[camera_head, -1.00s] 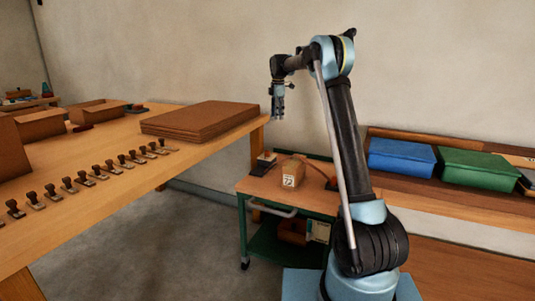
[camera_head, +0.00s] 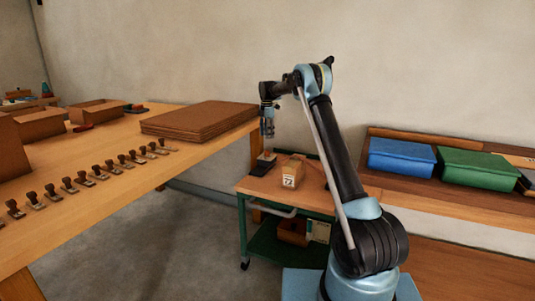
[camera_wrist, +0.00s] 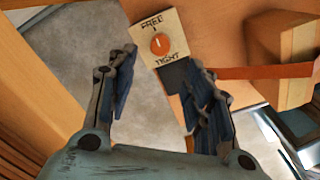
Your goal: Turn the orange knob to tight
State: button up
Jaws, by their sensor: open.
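The orange knob (camera_wrist: 159,44) sits on a pale plate (camera_wrist: 172,22) in the wrist view. The plate reads FREE at its upper edge and TIGHT at its lower edge. A light pointer mark on the knob faces up towards FREE. My gripper (camera_wrist: 161,60) is open, its two dark fingers to either side below the knob, with nothing between them. In the head view my gripper (camera_head: 268,128) hangs pointing down above the left part of the small cart (camera_head: 252,187). I cannot make out the knob clearly in the head view.
A wooden block (camera_head: 292,170) with a label stands on the cart; a brown strip (camera_wrist: 265,72) runs from the block in the wrist view. The workbench (camera_head: 105,190) with several stamps and stacked brown sheets (camera_head: 200,119) is at left. Blue (camera_head: 402,156) and green (camera_head: 477,166) bins are at right.

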aim_at(267, 151)
notch_tip(267, 151, down, 11)
jog(key=shift+r, duration=0.1)
dwell(0.3)
jog(key=shift+c, duration=0.2)
jog(key=c, duration=1)
